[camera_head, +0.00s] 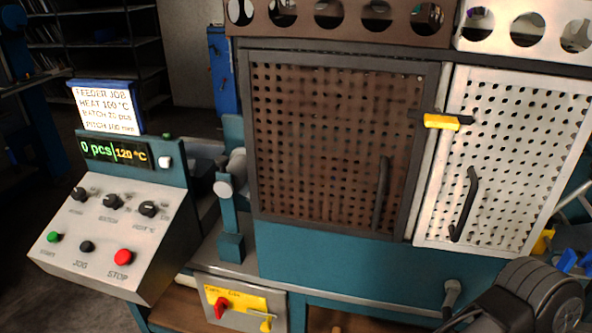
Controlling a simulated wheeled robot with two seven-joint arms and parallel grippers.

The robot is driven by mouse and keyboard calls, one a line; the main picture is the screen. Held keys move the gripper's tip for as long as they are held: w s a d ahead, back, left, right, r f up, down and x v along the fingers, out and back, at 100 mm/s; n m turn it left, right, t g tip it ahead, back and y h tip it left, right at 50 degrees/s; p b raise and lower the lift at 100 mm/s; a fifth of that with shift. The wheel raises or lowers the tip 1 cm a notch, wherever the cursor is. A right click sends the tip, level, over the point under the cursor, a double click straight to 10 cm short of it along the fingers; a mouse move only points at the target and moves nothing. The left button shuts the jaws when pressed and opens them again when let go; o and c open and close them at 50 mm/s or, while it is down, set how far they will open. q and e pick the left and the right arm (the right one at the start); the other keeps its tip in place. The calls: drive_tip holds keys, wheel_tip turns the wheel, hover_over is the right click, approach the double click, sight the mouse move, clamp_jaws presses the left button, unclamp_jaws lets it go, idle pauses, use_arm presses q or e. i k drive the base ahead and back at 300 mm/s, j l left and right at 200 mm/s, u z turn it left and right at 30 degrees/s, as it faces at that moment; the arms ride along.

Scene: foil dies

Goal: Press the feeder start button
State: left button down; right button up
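The green button (53,237) sits at the lower left of the sloped grey control panel (105,235); its small label is blurred but appears to be START. A black JOG button (87,247) and a red STOP button (123,257) are to its right. Three black knobs (111,201) are above them. The display (115,151) reads 0 pcs and 120 °C. The job card (104,108) reads FEEDER JOB, HEAT 100 °C, BATCH 20 pcs, and a pitch line that looks like 100 mm. Neither gripper shows, and nothing touches the buttons.
A perforated brown door (330,140) and a white door (515,150) front the machine, with a yellow latch (441,121) between them. A yellow plate with a red switch (221,306) is below. A dark rounded arm-like part is at bottom right. Space before the panel is clear.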

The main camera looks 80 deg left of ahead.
sight(53, 237)
drive_tip(key=u, duration=3.9)
